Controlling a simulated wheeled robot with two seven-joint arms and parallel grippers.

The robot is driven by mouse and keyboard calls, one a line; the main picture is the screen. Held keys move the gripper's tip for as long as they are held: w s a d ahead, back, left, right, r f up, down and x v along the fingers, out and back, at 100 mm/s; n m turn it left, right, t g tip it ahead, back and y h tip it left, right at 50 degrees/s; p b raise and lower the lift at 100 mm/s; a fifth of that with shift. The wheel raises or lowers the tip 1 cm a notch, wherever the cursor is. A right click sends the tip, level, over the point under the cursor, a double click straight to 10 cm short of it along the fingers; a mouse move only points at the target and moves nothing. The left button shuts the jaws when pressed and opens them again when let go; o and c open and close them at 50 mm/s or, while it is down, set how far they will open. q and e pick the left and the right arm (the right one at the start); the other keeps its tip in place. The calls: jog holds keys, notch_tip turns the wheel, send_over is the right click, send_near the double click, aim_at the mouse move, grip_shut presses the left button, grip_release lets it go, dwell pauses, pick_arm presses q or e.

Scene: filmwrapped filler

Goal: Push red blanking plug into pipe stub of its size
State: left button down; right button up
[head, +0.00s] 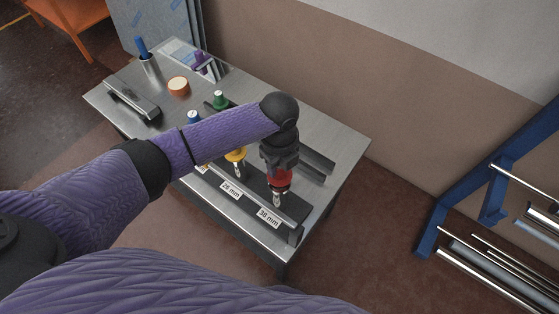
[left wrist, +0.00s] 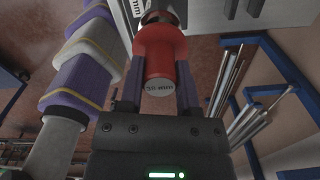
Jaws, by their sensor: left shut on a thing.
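The red blanking plug (head: 279,181) is held by my left gripper (head: 279,172), above the rack end by the "38 mm" label. In the left wrist view the red plug (left wrist: 160,55) sits between the two fingers of my left gripper (left wrist: 158,88), its printed end facing the camera; the print is hard to read. A metal pipe stub (head: 277,200) shows directly below the plug. I cannot tell whether the plug's tip is inside it. My right gripper is out of view.
The dark rack (head: 296,207) runs along the bench's front edge. A blue pipe rack (head: 437,222) stands right.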

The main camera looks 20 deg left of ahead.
pick_arm(q)
jog(key=shift+f+b, duration=1.05)
jog(key=shift+f, duration=0.7)
grip_release()
jog(key=shift+r, duration=0.1)
notch_tip(320, 180, up, 8)
jog(key=p, duration=0.8)
jog(key=shift+r, duration=0.1)
jog(key=shift+f, duration=0.2)
